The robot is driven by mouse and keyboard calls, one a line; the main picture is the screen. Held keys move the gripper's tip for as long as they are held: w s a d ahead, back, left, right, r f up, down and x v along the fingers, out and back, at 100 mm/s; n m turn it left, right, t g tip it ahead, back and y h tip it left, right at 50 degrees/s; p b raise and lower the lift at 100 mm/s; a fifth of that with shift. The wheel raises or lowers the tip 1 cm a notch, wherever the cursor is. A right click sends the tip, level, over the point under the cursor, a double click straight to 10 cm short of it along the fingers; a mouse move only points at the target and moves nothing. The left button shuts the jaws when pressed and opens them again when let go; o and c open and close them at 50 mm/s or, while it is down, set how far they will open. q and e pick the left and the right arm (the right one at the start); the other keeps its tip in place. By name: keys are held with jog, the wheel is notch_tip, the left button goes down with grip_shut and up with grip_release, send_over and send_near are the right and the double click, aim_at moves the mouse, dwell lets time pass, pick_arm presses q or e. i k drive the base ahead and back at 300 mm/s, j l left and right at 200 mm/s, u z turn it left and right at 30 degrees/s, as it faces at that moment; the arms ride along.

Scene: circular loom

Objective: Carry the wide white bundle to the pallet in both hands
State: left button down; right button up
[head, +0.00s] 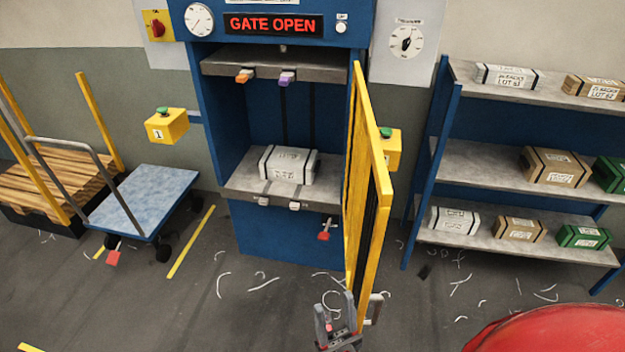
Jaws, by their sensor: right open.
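A white bundle (289,165) with dark straps and a label lies on the lower grey plate (240,183) inside the blue press. The wooden pallet (75,178) is on the floor at the far left, between yellow posts. My right gripper (335,308) is open and empty at the bottom middle, beside the lower end of the yellow gate, well in front of the bundle and apart from it. I cannot tell whether it touches the gate's grey handle (375,308). My left gripper is not in view.
The yellow gate (380,180) stands swung open toward me, right of the press opening. A blue-topped cart (152,195) stands between pallet and press. A shelf (470,160) at the right holds white, brown and green bundles. A red rounded object (560,330) fills the lower right corner.

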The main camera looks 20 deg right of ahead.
aim_at(292, 165)
jog(key=i+j, duration=0.2)
jog(key=i, duration=0.35)
jog(key=i+j, duration=0.2)
jog(key=i, duration=0.3)
jog(key=i+j, duration=0.2)
jog(key=i, duration=0.35)
jog(key=i+j, duration=0.15)
jog(key=i, duration=0.4)
jog(key=i+j+z, duration=0.15)
jog(key=i, duration=0.15)
jog(key=z, duration=1.05)
